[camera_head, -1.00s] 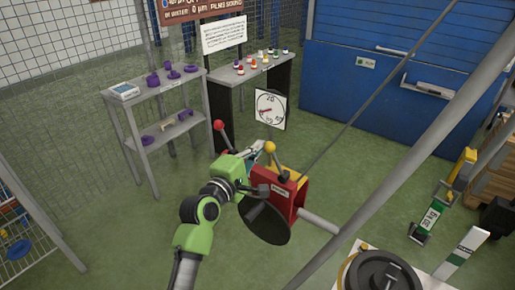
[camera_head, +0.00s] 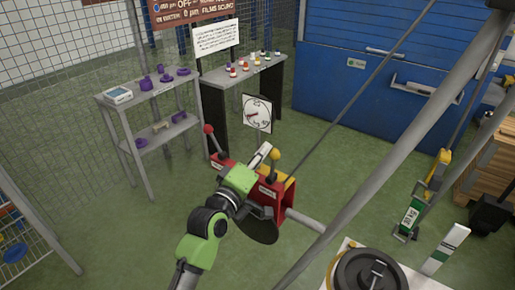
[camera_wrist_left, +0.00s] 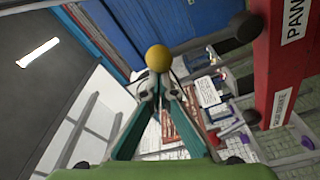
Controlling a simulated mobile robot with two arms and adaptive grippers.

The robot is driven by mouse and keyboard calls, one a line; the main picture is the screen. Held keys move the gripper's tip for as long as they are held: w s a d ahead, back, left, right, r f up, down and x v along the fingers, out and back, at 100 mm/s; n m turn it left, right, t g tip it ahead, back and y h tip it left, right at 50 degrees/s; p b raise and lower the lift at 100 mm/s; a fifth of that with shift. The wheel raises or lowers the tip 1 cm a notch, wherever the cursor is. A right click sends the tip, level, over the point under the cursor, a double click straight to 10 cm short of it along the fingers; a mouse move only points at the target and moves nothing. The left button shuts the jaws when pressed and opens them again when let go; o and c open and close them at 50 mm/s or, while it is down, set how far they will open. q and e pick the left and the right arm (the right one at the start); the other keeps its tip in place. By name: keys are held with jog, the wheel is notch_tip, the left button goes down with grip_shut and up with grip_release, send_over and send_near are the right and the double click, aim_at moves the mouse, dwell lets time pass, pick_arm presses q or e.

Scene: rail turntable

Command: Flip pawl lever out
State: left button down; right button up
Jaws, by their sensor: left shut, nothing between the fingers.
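The pawl lever has a yellow ball knob (camera_head: 274,154) and stands at the red housing (camera_head: 270,189) in the head view. In the left wrist view the yellow ball (camera_wrist_left: 158,58) is just beyond the tips of my left gripper (camera_wrist_left: 157,88). Its teal fingers converge and are shut with nothing seen between them; I cannot tell whether they touch the ball. The red housing fills the right side of the wrist view (camera_wrist_left: 275,65), with a label starting "PAW". The lever's shaft is mostly hidden. My right gripper is not in view.
A lever with a red ball (camera_head: 208,129) stands left of the housing. A dial (camera_head: 257,113) is behind. Grey shelves (camera_head: 150,105) stand back left. A diagonal grey bar (camera_head: 400,150) crosses the right side. Green floor (camera_head: 350,165) is open behind the housing.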

aim_at(275, 154)
pick_arm(q)
jog(key=s+d+m, duration=0.1)
jog(key=d+m, duration=0.1)
jog(key=m, duration=0.1)
jog(key=shift+s+d+f+p, duration=0.1)
jog(key=shift+s+d+p, duration=0.2)
jog(key=shift+s, duration=0.1)
jog(key=m, duration=0.1)
jog(key=s+d+m, duration=0.1)
jog(key=shift+d+f+m+h, duration=0.25)
jog(key=shift+m+h, duration=0.15)
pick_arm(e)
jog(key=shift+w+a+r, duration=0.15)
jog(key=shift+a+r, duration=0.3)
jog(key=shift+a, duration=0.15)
pick_arm(q)
jog(key=shift+s+f, duration=0.1)
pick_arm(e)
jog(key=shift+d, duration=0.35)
